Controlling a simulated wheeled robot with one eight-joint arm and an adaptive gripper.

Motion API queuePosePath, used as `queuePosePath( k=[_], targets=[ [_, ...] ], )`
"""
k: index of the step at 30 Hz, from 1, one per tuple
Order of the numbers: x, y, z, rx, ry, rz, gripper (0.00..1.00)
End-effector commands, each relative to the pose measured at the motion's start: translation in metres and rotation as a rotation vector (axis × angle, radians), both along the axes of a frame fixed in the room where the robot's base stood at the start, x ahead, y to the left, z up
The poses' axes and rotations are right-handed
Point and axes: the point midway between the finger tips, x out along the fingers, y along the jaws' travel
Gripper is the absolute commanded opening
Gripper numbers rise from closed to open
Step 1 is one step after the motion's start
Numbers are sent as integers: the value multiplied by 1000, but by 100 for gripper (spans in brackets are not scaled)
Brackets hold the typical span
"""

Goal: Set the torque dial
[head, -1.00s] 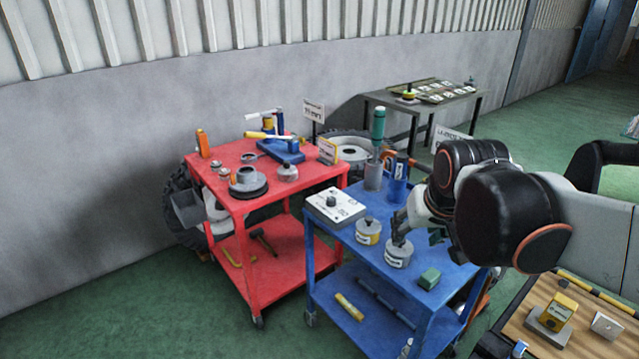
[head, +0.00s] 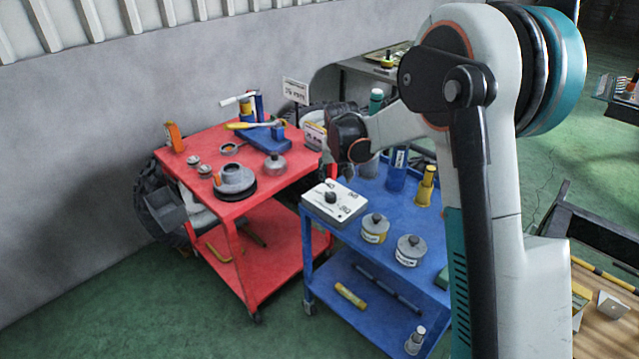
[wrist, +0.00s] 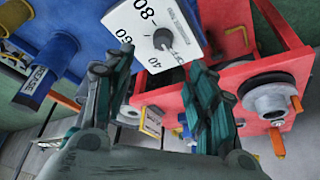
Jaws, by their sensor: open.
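The torque dial (head: 336,202) is a white box with a dark knob. It sits on the top left corner of the blue cart (head: 396,222). In the wrist view the dial face (wrist: 150,22) shows the printed numbers 80, 60 and 40. Its dark knob (wrist: 163,38) shows just beyond my fingers. My gripper (wrist: 158,85) is open and empty, its two fingers spread apart. In the head view my gripper (head: 346,168) is above and behind the dial, small and partly merged with the dark wrist. I cannot tell the exact gap to the knob.
A blue holder (head: 396,172) and a yellow cylinder (head: 426,186) stand behind. The red cart (head: 200,153) with tools and round parts is close on the left. My arm hides the blue cart's right side.

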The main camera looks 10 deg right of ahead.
Motion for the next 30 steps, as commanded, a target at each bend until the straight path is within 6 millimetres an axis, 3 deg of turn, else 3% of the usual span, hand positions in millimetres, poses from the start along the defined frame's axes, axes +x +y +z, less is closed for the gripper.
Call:
queuePosePath(
  k=[11,24,30],
  targets=[
    [17,-1,-34,-1,6,-6,52],
    [49,-6,-112,-1,6,-6,52],
    [58,-8,-133,-1,6,-6,52]
  ],
)
